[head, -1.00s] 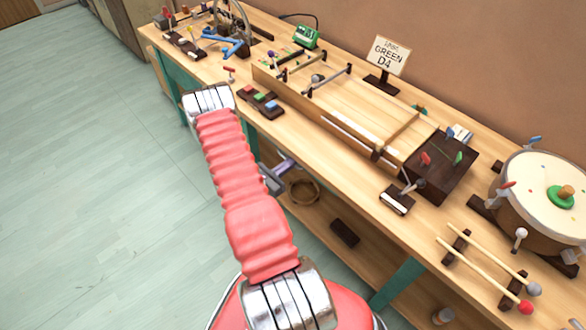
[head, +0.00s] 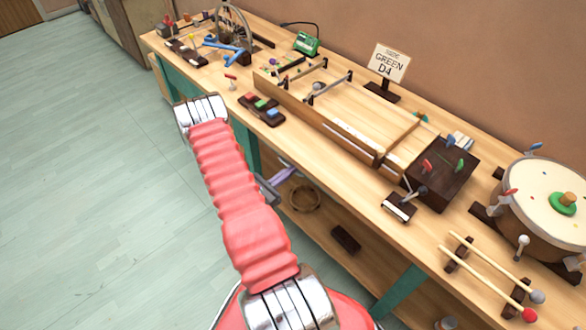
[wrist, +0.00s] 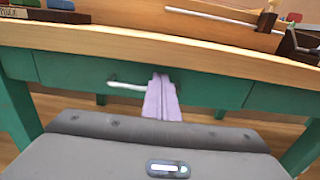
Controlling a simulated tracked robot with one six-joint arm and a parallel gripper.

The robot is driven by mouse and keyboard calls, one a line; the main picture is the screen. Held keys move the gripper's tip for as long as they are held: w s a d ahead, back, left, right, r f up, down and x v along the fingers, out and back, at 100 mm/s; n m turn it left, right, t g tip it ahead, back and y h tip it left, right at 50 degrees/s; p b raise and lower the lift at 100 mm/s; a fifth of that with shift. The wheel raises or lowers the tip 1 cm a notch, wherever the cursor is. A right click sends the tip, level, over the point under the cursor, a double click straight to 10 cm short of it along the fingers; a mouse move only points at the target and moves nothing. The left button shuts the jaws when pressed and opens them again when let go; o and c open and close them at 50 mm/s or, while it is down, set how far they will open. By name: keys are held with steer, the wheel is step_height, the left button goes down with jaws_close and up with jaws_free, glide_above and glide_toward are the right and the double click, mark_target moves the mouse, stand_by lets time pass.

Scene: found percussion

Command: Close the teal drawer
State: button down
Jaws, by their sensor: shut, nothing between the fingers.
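The teal drawer (wrist: 70,72) is in the bench's front, just under the wooden top, in the wrist view. It has a pale bar handle (wrist: 124,86). I cannot tell how far the drawer stands out.
The wooden bench top (head: 330,155) holds a long wooden string box, a dark block (head: 440,180), a drum (head: 545,200) and mallets. A round ring (head: 305,198) and a dark block (head: 346,239) lie on the lower shelf. The floor (head: 90,170) at left is clear.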

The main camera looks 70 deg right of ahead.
steer(key=v, duration=1.1)
steer(key=shift+a, duration=0.25)
steer(key=shift+f, duration=0.1)
